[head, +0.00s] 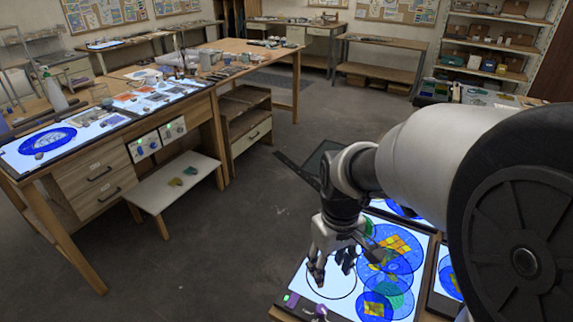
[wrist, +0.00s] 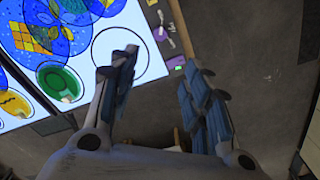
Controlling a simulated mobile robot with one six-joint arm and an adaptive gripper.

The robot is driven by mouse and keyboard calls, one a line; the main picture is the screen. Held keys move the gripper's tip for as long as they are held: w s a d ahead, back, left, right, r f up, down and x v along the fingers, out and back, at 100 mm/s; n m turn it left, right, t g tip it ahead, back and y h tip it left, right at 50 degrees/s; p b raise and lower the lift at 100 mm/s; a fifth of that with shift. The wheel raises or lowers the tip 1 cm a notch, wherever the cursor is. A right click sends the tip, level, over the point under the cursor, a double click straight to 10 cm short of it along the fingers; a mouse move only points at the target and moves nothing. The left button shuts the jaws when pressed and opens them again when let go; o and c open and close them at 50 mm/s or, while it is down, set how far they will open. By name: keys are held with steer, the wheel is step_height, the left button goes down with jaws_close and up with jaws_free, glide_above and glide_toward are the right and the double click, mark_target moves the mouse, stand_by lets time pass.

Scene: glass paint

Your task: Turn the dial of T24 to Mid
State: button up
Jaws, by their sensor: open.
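Two small white control boxes with dials and green lights are mounted under the left workbench in the head view, a left box (head: 147,146) and a right box (head: 173,129). Their labels and dial settings are too small to read, so I cannot tell which is T24. My gripper (head: 333,268) is far from them, at the lower right above the edge of a lit glass panel (head: 312,300). It is open and empty. In the wrist view my gripper (wrist: 159,74) has its blue-padded fingers spread apart, over the panel's edge and dark floor.
The left workbench (head: 88,150) has drawers, lit panels and a spray bottle (head: 53,90). Open grey floor (head: 225,235) lies between the benches. A purple item (head: 321,311) sits at the panel's corner.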

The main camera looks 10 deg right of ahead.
mark_target(322, 308)
steer(key=f+b, duration=0.3)
steer(key=f, duration=0.6)
steer(key=f+b, duration=0.3)
steer(key=f, duration=0.6)
steer(key=shift+w+f, duration=0.2)
steer(key=shift+f, duration=0.15)
jaws_close()
